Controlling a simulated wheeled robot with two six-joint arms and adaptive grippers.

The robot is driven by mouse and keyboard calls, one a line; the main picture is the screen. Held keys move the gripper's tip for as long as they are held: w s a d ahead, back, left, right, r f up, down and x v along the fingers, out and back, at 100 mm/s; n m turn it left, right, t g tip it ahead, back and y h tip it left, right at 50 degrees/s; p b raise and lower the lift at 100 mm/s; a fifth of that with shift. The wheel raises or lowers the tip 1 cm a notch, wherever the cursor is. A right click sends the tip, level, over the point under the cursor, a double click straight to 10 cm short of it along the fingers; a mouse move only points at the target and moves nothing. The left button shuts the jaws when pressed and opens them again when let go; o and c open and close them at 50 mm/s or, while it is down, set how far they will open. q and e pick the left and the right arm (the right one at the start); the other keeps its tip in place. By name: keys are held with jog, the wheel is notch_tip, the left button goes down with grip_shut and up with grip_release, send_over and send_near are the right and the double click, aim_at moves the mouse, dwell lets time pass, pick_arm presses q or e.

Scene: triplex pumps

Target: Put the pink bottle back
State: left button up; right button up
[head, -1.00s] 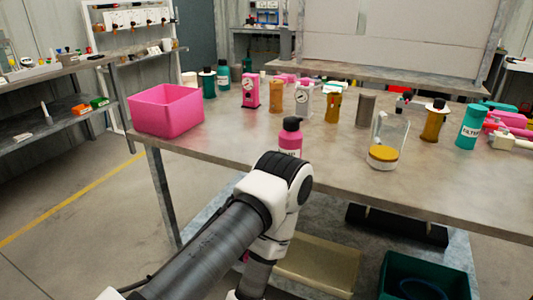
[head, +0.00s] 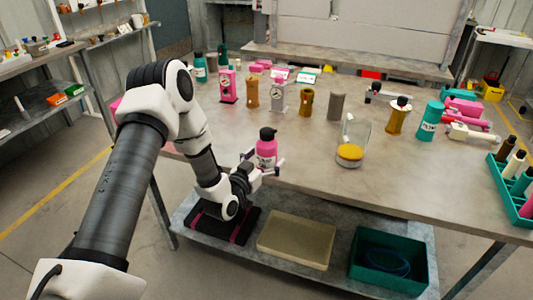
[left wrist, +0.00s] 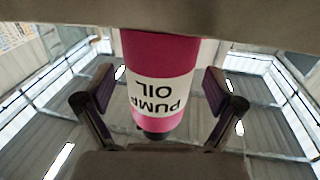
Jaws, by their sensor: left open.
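The pink bottle (head: 267,148) with a dark cap stands upright near the table's front edge. In the left wrist view the bottle (left wrist: 160,65) appears upside down, and its white label reads "PUMP OIL". My left gripper (head: 264,166) is at the bottle from the front edge side, low on its body. In the left wrist view its two fingers stand apart, one on each side of the bottle, with visible gaps. My right gripper is out of view.
A glass jar (head: 350,153) with a yellow base stands right of the bottle. Pumps, cylinders and a teal filter (head: 431,120) stand farther back. A teal rack (head: 505,192) is at the right edge. My left arm hides most of the pink bin (head: 116,103).

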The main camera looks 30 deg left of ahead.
pick_arm(q)
jog(key=shift+w, duration=0.4)
jog(key=c, duration=1.5)
jog(key=shift+r, duration=0.1)
